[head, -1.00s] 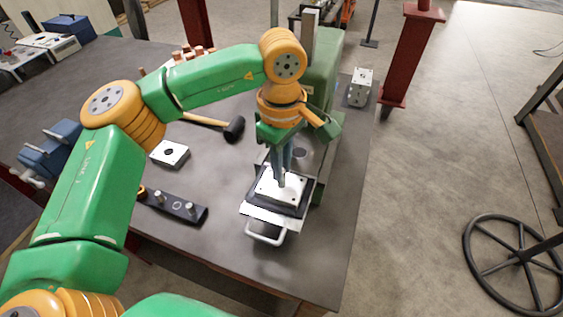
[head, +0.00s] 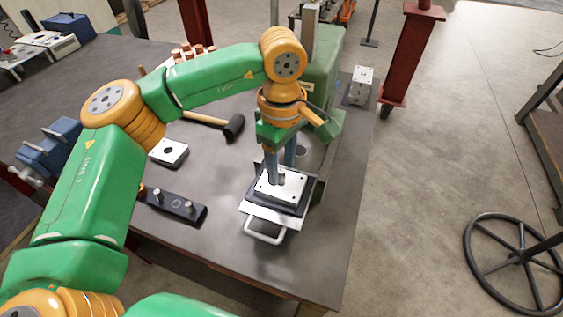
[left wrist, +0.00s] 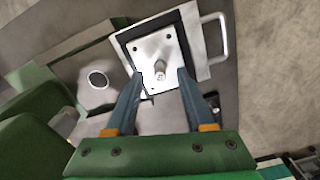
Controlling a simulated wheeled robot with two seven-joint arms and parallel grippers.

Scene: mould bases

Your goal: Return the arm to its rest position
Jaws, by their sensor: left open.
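My left gripper (head: 281,168) points down over a white square plate (head: 268,192) on a dark tray with a white handle (head: 264,238). In the left wrist view the two blue-grey fingers (left wrist: 160,76) are spread apart. Nothing is held. The left arm reaches out from the lower left with its elbow bent. My right gripper is not in view.
A black strip with metal pins (head: 175,204), a small white block (head: 168,152) and a mallet (head: 233,128) lie left of the gripper. A green press body (head: 325,65) stands close behind it. A metal block (head: 360,86) stands at the table's right edge.

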